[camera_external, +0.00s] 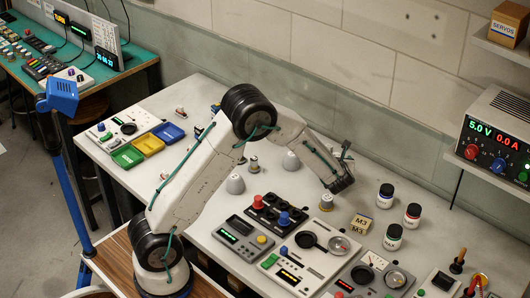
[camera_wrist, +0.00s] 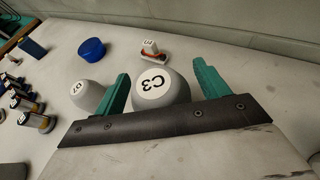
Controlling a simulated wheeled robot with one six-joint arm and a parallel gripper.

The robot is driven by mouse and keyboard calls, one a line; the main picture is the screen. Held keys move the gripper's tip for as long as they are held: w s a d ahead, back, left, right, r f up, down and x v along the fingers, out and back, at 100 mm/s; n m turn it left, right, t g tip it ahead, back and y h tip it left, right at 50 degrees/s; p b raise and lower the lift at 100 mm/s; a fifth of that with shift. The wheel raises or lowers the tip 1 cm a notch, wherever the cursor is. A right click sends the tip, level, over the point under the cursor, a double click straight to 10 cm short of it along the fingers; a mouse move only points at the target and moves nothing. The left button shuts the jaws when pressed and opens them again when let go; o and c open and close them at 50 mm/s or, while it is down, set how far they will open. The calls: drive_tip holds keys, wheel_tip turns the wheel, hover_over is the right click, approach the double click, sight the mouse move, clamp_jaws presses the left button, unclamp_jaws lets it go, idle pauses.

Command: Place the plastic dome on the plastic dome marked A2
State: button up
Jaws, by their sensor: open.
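My gripper (camera_wrist: 163,85) is open, with its two green fingers either side of a grey-white dome marked C3 (camera_wrist: 160,92); I see a gap at the right finger and cannot tell contact at the left. Another pale dome (camera_wrist: 86,95), its label hard to read, stands just left of the left finger. In the external view my gripper (camera_external: 340,183) hangs over the bench. A grey dome (camera_external: 235,184) and a paler dome (camera_external: 290,161) stand left of it. I cannot read an A2 label in either view.
Control boxes (camera_external: 308,255) and several jars (camera_external: 385,195) crowd the bench front and right. A yellow bin (camera_external: 147,144) is at left.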

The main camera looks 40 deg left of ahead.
drive_tip(key=v, duration=1.1)
drive_tip(key=s+a+r+n+g, duration=0.4)
drive_tip(key=s+a+r+n, duration=0.1)
drive_tip(key=s+a+n, duration=0.25)
drive_tip(key=s+a+r+n+g, duration=0.3)
drive_tip(key=s+a+r+n, duration=0.3)
drive_tip(key=s+a, duration=0.3)
drive_tip(key=s+d+n+g+h, duration=0.1)
drive_tip(key=s+n+g+h, duration=0.1)
drive_tip(key=s+n+h, duration=0.6)
drive_tip(key=s+n, duration=0.7)
drive_tip(key=s, duration=1)
drive_tip(key=shift+s+d, duration=0.15)
drive_tip(key=shift+s, duration=0.25)
